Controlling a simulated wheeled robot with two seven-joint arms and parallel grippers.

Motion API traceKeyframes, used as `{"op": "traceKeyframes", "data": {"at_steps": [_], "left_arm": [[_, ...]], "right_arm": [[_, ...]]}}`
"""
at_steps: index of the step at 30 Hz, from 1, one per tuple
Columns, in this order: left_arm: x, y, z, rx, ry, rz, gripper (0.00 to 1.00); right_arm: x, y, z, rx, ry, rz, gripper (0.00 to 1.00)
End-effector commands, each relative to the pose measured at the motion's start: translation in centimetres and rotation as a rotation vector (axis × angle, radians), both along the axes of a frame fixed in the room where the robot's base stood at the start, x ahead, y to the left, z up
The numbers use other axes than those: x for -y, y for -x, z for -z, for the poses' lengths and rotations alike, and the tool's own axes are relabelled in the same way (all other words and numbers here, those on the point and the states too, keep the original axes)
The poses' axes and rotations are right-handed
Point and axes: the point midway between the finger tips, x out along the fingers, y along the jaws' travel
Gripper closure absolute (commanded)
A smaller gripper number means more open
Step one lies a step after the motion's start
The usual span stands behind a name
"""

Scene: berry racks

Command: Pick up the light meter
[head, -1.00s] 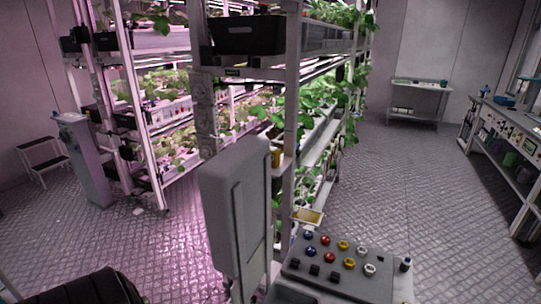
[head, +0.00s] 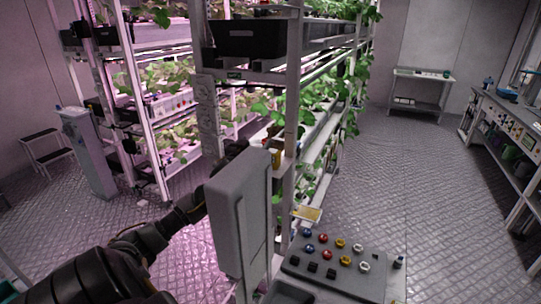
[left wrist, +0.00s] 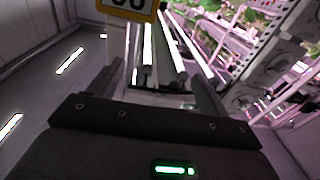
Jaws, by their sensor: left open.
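A yellow-framed thing with large dark digits on its face (left wrist: 130,8) is cut off by the top edge of the left wrist view. It may be the light meter, but I cannot be sure. A small yellow item (head: 275,156) on the rack post's side in the head view may be the same thing. My left gripper (left wrist: 155,82) is open and empty, its fingers spread below the yellow-framed thing. In the head view my left arm passes behind a grey upright box, and the gripper (head: 236,148) is mostly hidden near the rack. My right gripper is not seen.
The grey upright box (head: 238,215) stands close in front of the rack (head: 291,120). A control panel (head: 335,268) with coloured knobs is at lower right, with a shallow yellow tray (head: 307,214) behind it. The aisle floor (head: 400,170) on the right is clear.

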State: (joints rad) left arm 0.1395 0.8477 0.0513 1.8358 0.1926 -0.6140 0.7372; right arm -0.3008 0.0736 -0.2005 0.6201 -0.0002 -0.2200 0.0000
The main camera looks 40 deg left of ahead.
Motion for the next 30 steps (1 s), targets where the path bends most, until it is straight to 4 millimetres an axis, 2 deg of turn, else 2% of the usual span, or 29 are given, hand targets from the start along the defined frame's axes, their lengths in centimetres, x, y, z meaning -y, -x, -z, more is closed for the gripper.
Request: {"op": "traceKeyframes", "data": {"at_steps": [1, 3, 7, 11, 18, 23, 30], "left_arm": [[2.0, 0.1, 2.2, -0.02, 0.003, 0.037, 0.22], [3.5, 0.2, 4.2, -0.039, 0.001, 0.067, 0.22], [5.1, 0.3, 5.7, -0.052, -0.001, 0.097, 0.22], [5.3, 0.2, 5.8, -0.055, -0.002, 0.101, 0.22], [4.6, -1.8, 5.6, -0.054, -0.002, 0.099, 0.22], [4.4, -2.2, 5.7, -0.057, -0.002, 0.098, 0.22], [3.8, -5.3, 5.5, -0.055, -0.002, 0.097, 0.22]], "right_arm": [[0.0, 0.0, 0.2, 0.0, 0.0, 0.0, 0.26], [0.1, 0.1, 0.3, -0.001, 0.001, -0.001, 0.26], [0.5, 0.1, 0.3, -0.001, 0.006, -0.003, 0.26], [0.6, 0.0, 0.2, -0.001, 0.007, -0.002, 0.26], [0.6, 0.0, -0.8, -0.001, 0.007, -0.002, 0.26], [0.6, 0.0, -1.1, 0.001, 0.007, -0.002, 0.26], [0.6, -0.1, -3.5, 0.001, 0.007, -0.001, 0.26]]}}
